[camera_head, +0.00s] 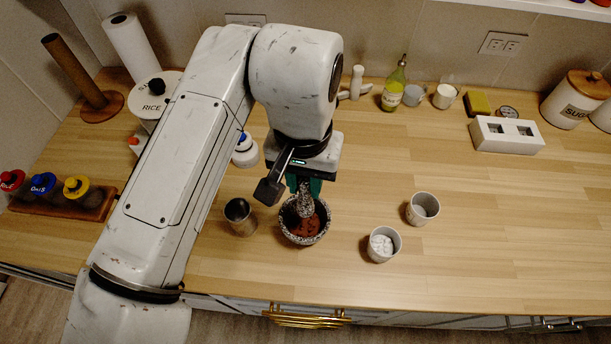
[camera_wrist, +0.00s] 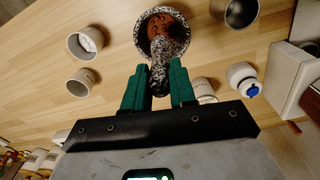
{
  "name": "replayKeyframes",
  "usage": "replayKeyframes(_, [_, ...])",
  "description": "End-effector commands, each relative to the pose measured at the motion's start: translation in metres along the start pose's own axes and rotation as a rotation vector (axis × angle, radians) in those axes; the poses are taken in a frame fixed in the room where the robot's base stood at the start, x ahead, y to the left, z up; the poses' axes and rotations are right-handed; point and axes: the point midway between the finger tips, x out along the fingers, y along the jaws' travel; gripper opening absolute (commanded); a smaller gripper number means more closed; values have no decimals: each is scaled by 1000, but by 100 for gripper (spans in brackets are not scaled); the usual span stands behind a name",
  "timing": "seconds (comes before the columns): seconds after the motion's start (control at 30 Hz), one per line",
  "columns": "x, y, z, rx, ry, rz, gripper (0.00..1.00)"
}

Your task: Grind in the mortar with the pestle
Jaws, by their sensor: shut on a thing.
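The mortar (camera_head: 291,232) is a speckled grey stone bowl on the wooden counter, with reddish-brown stuff inside. It also shows in the wrist view (camera_wrist: 143,27). The pestle (camera_head: 305,203) is speckled stone and stands in the mortar with its lower end in the reddish-brown stuff. It also shows in the wrist view (camera_wrist: 171,49). My gripper (camera_head: 304,184), with green fingers, is shut on the pestle's upper end, just above the bowl. In the wrist view the fingers (camera_wrist: 159,80) sit on either side of the pestle. The exact contact of the pestle's tip is hidden.
A cup with white pieces (camera_head: 383,244) and another grey-white cup (camera_head: 422,208) stand to the right. A white bottle with a blue cap (camera_head: 245,151) stands behind. The counter's right side is largely clear.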

Motion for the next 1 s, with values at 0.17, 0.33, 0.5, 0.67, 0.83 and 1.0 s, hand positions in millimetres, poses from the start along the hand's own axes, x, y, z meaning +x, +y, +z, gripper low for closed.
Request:
replayKeyframes(0.17, [15,0,0,0,0,1,0])
replayKeyframes(0.33, [27,-1,0,0,0,0,0])
replayKeyframes(0.5, [40,-1,0,-1,0,1,0])
replayKeyframes(0.67, [51,-1,0,-1,0,0,0])
replayKeyframes(0.83, [60,-1,0,-1,0,1,0])
replayKeyframes(1.0, [63,-2,0,0,0,-1,0])
